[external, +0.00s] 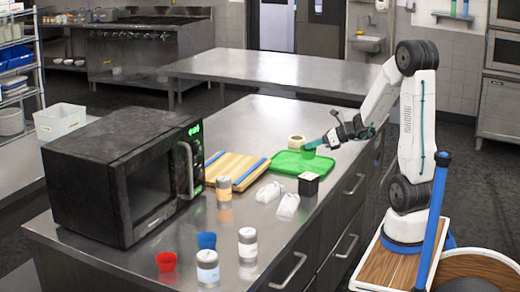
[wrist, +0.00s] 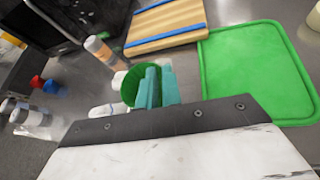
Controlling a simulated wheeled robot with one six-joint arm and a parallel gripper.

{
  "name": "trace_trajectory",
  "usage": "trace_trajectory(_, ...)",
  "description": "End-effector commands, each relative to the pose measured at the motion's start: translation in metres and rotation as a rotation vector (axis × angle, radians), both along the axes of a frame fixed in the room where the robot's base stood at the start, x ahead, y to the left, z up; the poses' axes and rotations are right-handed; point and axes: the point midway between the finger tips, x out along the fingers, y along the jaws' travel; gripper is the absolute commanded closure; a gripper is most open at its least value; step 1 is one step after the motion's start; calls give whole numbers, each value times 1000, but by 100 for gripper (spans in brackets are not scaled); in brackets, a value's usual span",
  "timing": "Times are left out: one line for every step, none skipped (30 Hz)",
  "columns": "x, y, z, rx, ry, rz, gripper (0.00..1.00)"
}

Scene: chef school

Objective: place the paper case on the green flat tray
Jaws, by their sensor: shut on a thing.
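My gripper (wrist: 157,88) has its teal fingers closed on the rim of a green paper case (wrist: 135,87). In the external view my gripper (external: 318,142) holds the case (external: 309,145) in the air above the counter. The green flat tray (external: 290,168) lies on the counter below it; in the wrist view the tray (wrist: 255,65) is to the right of the case, apart from it. The bare tray surface shows no items on it.
A wooden board with blue edges (external: 232,166) lies beside the tray. A cream roll (external: 296,141) is behind. Red (external: 166,262) and blue (external: 206,240) cases stand near the microwave (external: 125,165).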

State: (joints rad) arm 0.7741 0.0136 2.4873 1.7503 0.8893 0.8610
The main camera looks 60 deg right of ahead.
Motion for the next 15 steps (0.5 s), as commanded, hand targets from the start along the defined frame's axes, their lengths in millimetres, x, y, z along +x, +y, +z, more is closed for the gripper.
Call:
trace_trajectory(-9, -20, 0, 1, 4, -73, 100)
trace_trajectory(-14, -28, -1, 2, 7, -108, 100)
trace_trajectory(-20, -39, -1, 4, 11, -152, 100)
trace_trajectory(-24, -47, -1, 4, 14, -183, 100)
trace_trajectory(-28, -53, -1, 6, 15, -208, 100)
trace_trajectory(-33, -62, -2, 7, 18, -244, 100)
trace_trajectory(-36, -67, -2, 8, 20, -265, 100)
trace_trajectory(-40, -73, -2, 9, 21, -288, 100)
trace_trajectory(-45, -79, -2, 11, 24, -316, 100)
trace_trajectory(-48, -84, -3, 12, 27, -336, 100)
trace_trajectory(-52, -88, -3, 13, 27, -354, 100)
trace_trajectory(-56, -94, -3, 16, 30, -381, 100)
trace_trajectory(-56, -93, -10, 20, 34, -377, 100)
trace_trajectory(-55, -92, -15, 20, 33, -373, 100)
trace_trajectory(-55, -91, -20, 20, 34, -372, 100)
